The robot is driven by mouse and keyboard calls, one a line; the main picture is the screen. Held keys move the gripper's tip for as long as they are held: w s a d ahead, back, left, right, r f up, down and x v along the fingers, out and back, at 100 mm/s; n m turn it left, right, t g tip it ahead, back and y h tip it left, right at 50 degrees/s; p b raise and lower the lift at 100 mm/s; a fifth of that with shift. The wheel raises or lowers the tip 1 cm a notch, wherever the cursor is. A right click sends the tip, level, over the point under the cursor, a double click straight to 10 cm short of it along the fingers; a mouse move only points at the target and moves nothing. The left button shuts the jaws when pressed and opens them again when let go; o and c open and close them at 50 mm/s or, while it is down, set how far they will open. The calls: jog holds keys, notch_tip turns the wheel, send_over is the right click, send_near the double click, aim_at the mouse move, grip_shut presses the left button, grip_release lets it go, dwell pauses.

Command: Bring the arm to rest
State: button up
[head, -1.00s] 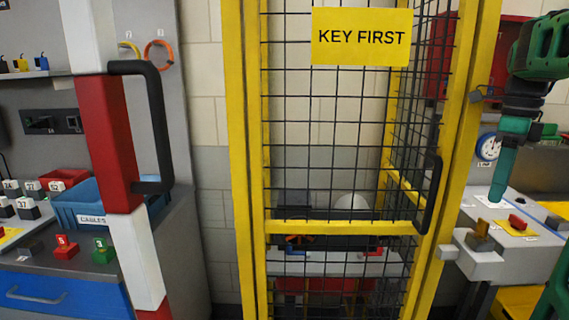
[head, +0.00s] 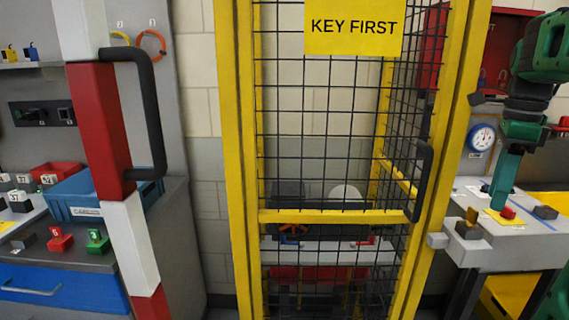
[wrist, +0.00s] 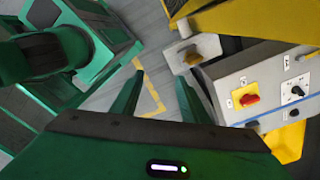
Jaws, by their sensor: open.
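My gripper (head: 497,203) hangs at the right of the head view, at the end of my green arm, with its fingers pointing down. In that view it overlaps the grey control bench (head: 470,255), and I cannot tell the gap between them. In the wrist view my gripper (wrist: 157,85) shows two green fingers spread apart with nothing between them. Below and beyond the fingers is grey floor with a yellow line.
A yellow mesh gate (head: 248,160) with a "KEY FIRST" sign (head: 354,29) stands ahead. A red and white post (head: 98,120) with a black handle is at left. A red knob (wrist: 249,99) on the control bench lies right of the fingers. Blue bin (head: 85,205) sits left.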

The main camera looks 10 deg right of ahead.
jog(key=s+a+f+n, duration=0.5)
jog(key=a+f+n, duration=0.1)
jog(key=f+n, duration=0.3)
jog(key=s+a+f+n, duration=0.6)
jog(key=f+n, duration=0.3)
jog(key=n, duration=0.3)
jog(key=shift+s+a+f, duration=0.3)
jog(key=shift+a+f, duration=0.1)
jog(key=shift+a, duration=0.2)
jog(key=shift+w+f, duration=0.25)
jog(key=shift+w, duration=0.35)
jog(key=shift+c, duration=1)
